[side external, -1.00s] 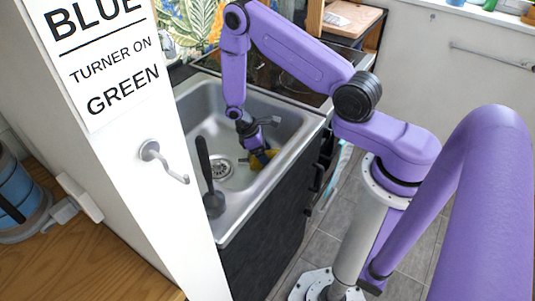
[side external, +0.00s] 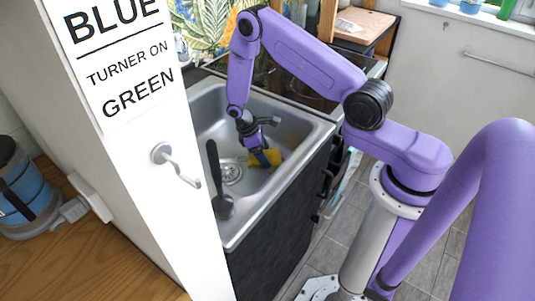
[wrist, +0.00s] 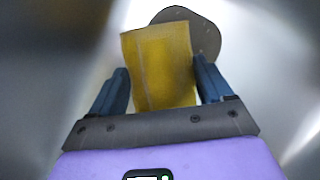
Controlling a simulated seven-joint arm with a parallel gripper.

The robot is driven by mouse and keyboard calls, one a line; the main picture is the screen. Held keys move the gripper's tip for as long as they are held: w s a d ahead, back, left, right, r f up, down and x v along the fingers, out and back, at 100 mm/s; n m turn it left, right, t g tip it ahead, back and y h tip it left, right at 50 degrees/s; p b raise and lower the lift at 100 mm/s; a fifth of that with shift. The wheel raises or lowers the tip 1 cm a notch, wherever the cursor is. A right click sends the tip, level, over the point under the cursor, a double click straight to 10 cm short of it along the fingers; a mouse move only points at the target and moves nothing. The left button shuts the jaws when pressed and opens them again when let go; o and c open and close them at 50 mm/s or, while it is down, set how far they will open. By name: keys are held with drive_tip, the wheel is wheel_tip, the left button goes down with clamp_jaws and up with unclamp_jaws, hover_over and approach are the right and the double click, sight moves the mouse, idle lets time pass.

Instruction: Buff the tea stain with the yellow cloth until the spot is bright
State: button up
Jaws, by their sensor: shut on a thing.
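The yellow cloth (wrist: 165,68) is between the two blue fingers of my gripper (wrist: 163,78) in the wrist view, and my gripper is shut on it. In the side external view, my gripper (side external: 261,159) points down into the metal sink (side external: 291,128), with the cloth (side external: 275,157) low against the sink floor. I cannot tell whether the cloth presses on the metal. A round grey-brown patch (wrist: 208,38), which looks like the tea stain, shows just beyond the cloth's upper right edge. The cloth covers part of it. In the side view I cannot make out the stain.
A dark long-handled utensil (side external: 214,165) leans in the sink left of my gripper. The drain (side external: 231,174) lies between them. A white panel with a hook (side external: 173,160) stands at the left.

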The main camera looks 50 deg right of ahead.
sight(274, 160)
drive_tip(key=shift+w+f, duration=0.15)
drive_tip(key=shift+w, duration=1.2)
drive_tip(key=shift+s, duration=1.75)
drive_tip(key=shift+s+r, duration=0.25)
drive_tip(key=shift+s, duration=0.9)
